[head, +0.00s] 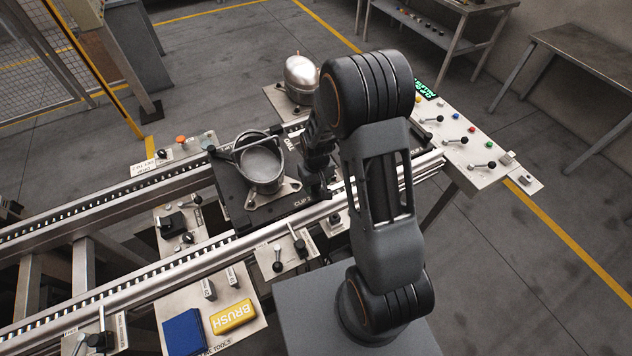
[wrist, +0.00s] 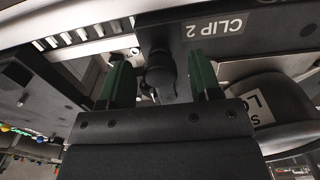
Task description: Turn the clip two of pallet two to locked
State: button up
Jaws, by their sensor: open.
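The dark pallet (head: 232,200) labelled TWO carries an open metal compressor housing (head: 262,166). A CLIP 2 label shows at its near right corner in the head view and at the top in the wrist view. Clip two (wrist: 160,78) is a dark rounded piece on the pallet's edge beside that label. My gripper (wrist: 160,60) is open, with one green finger on each side of the clip. I cannot tell whether the fingers touch it. In the head view my gripper (head: 318,188) is at the pallet's right corner and hides the clip. The clip's locked or unlocked position is unclear.
Conveyor rails (head: 130,285) run along both sides of the pallet. Another compressor (head: 300,75) stands behind. A lever panel (head: 465,140) is at right. A yellow BRUSH block (head: 232,315) and a blue block (head: 184,332) lie in front.

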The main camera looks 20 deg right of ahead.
grip_shut()
dwell(0.6)
